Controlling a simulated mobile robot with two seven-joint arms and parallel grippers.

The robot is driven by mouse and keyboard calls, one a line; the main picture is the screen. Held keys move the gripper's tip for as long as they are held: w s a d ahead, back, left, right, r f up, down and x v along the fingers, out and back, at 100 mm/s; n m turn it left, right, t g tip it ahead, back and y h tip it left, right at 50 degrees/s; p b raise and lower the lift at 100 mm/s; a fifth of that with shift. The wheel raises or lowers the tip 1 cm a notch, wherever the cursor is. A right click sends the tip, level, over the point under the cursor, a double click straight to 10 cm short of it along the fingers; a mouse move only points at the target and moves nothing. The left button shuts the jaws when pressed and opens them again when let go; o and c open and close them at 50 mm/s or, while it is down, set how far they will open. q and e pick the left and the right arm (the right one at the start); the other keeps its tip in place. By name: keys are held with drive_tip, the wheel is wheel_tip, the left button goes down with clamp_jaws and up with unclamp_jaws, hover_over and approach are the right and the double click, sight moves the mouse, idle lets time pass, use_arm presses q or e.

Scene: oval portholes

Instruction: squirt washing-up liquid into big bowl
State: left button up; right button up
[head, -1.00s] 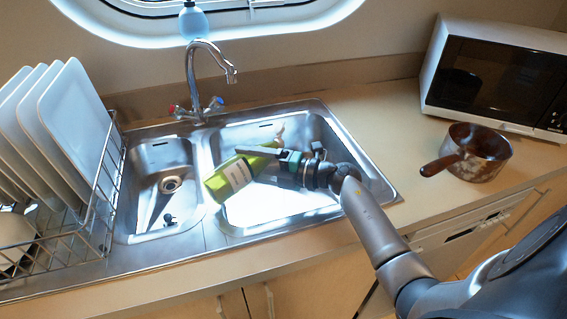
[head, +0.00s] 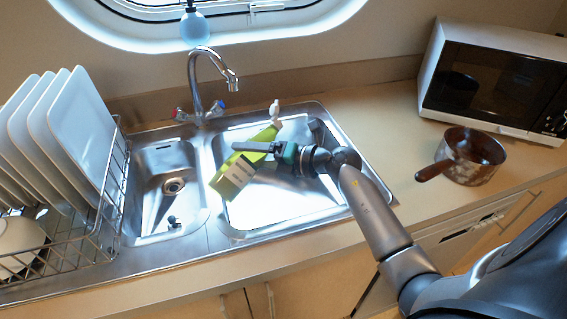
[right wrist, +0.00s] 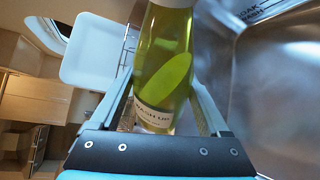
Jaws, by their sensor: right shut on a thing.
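A green washing-up liquid bottle (head: 240,172) with a white label and white nozzle is held tilted over the big bowl of the sink (head: 300,201), its nozzle up and to the right. My right gripper (head: 256,147) is shut on the bottle around its body. In the right wrist view the bottle (right wrist: 163,70) stands between the two fingers (right wrist: 160,108), with the label's "WASH UP" partly readable. The nozzle is out of that view. My left gripper is not in view.
A small bowl (head: 163,216) with a drain lies left of the big one. A chrome tap (head: 195,85) stands behind them. White plates (head: 78,135) stand in a wire rack at left. A brown pan (head: 474,160) and a microwave (head: 490,85) are at right.

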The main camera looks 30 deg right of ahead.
drive_tip(key=shift+r, duration=0.4)
drive_tip(key=shift+d+n+p, duration=0.15)
drive_tip(key=shift+n+p, duration=0.15)
drive_tip(key=shift+p, duration=0.05)
drive_tip(key=shift+w+d+f+n+h, duration=0.1)
drive_tip(key=shift+d+f+n+h, duration=0.15)
drive_tip(key=shift+f, duration=0.2)
drive_tip(key=shift+d+f+n+h, duration=0.1)
drive_tip(key=shift+f+n+h, duration=0.15)
drive_tip(key=shift+f, duration=0.15)
drive_tip(key=shift+w+d+r+n+h+p, duration=0.15)
drive_tip(key=shift+d+r+n+h+p, duration=0.25)
drive_tip(key=shift+p, duration=0.3)
wheel_tip(320, 180, down, 11)
drive_tip(key=n+h+b, duration=0.1)
drive_tip(key=b, duration=0.6)
wheel_tip(320, 180, up, 7)
drive_tip(key=n+t+h+p, duration=0.1)
drive_tip(key=n+h+p, duration=0.2)
drive_tip(key=p, duration=1.2)
drive_tip(key=shift+w+d+r+n+h+p, duration=0.25)
drive_tip(key=shift+d+n, duration=0.2)
drive_tip(key=shift+n, duration=0.75)
drive_tip(key=shift+f, duration=0.1)
